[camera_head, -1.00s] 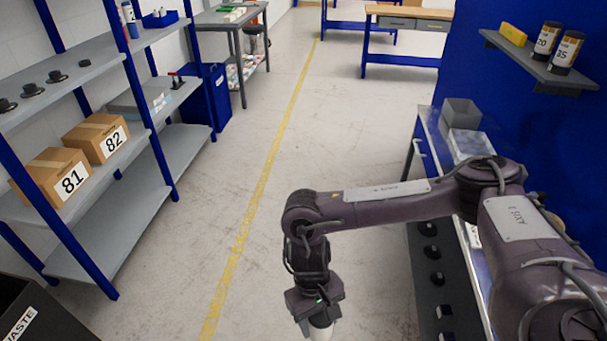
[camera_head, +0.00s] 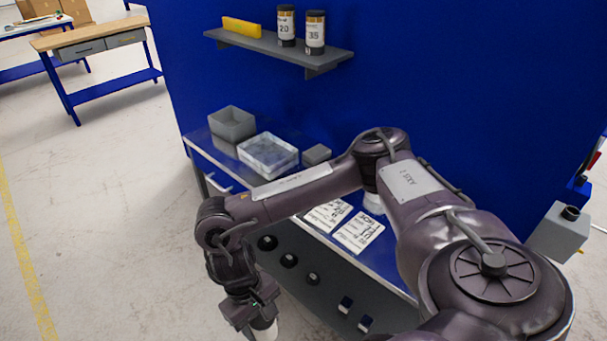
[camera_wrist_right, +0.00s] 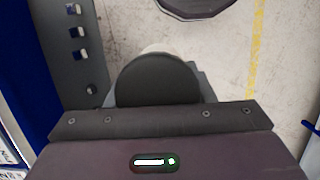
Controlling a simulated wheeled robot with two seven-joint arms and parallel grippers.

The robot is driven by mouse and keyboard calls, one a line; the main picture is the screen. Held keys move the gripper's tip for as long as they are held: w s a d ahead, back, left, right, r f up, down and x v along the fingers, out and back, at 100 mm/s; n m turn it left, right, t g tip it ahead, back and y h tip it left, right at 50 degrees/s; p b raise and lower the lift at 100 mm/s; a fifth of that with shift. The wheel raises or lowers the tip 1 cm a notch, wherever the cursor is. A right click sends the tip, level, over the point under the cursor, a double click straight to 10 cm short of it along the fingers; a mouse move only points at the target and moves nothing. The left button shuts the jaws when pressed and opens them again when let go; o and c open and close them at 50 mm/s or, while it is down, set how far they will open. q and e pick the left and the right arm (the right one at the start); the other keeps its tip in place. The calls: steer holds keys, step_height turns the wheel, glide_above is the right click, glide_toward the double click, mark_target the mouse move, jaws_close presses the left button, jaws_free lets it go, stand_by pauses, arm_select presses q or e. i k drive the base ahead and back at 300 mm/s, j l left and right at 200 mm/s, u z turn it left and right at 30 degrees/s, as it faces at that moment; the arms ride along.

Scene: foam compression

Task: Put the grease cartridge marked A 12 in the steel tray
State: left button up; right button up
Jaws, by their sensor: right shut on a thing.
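My right gripper (camera_head: 255,312) hangs low at the bottom of the head view, left of the blue-edged bench. It is shut on a pale cylinder with a dark round end (camera_wrist_right: 158,80), likely a cartridge; its pale body (camera_head: 266,331) also shows in the head view. No marking on it is readable. A shallow, shiny tray (camera_head: 268,165), probably the steel tray, stands on the bench, well beyond the gripper, and looks empty. Two dark-capped canisters marked 20 (camera_head: 286,28) and 35 (camera_head: 315,35) stand on the wall shelf. My left gripper is out of view.
A deeper grey bin (camera_head: 231,128) stands behind the shiny tray, and a small grey block (camera_head: 316,154) to its right. Printed cards (camera_head: 358,232) lie on the bench. A lower dark shelf (camera_head: 325,295) carries several small knobs and blocks. Open floor lies left.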

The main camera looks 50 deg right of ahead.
mark_target(268, 154)
steer(key=i+j+z, duration=0.15)
steer(key=i+z, duration=0.25)
steer(key=i+j+z, duration=0.25)
steer(key=z, duration=0.2)
steer(key=i+j+z, duration=0.6)
steer(key=j+z, duration=0.25)
steer(key=i+j+z, duration=0.15)
steer(key=j+z, duration=0.25)
